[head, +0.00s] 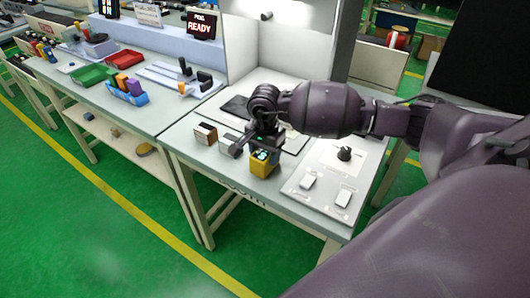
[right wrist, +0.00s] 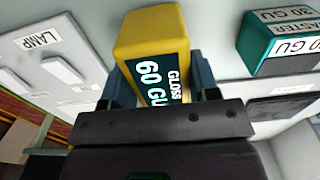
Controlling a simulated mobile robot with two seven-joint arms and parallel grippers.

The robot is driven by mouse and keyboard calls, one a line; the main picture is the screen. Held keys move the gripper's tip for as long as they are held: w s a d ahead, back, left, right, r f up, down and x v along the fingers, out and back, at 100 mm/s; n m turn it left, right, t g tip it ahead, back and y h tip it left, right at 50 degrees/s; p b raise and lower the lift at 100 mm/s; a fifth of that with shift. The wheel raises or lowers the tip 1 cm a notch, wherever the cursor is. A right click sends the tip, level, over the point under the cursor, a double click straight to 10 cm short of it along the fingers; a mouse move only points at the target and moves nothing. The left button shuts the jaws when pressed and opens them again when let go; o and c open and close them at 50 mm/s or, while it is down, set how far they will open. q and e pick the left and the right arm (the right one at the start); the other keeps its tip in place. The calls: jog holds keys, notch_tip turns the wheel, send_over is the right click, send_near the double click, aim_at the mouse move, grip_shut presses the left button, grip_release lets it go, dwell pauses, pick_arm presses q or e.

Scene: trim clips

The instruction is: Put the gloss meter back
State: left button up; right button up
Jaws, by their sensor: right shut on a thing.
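The gloss meter (head: 264,164) is a yellow block with a dark label, near the front edge of the right-hand table in the head view. My right gripper (head: 266,148) is shut on it from above. In the right wrist view the gloss meter (right wrist: 150,38) sits between the two fingers of the gripper (right wrist: 160,85), and its label reads "GLOSS 60 GU". The head view does not clearly show whether its underside touches the table. My left gripper is not in view.
A control panel (head: 322,180) with a black knob (head: 344,154) and white switches lies to the right. A brown-and-white block (head: 205,134) stands to the left. The right wrist view shows a teal "30 GU" block (right wrist: 262,45). Another table (head: 165,108) holds coloured trays.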

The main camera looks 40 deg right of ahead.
jog(key=shift+f, duration=0.15)
jog(key=o, duration=1)
jog(key=shift+o, duration=0.2)
jog(key=shift+r, duration=0.3)
notch_tip(320, 180, up, 12)
jog(key=shift+f, duration=0.15)
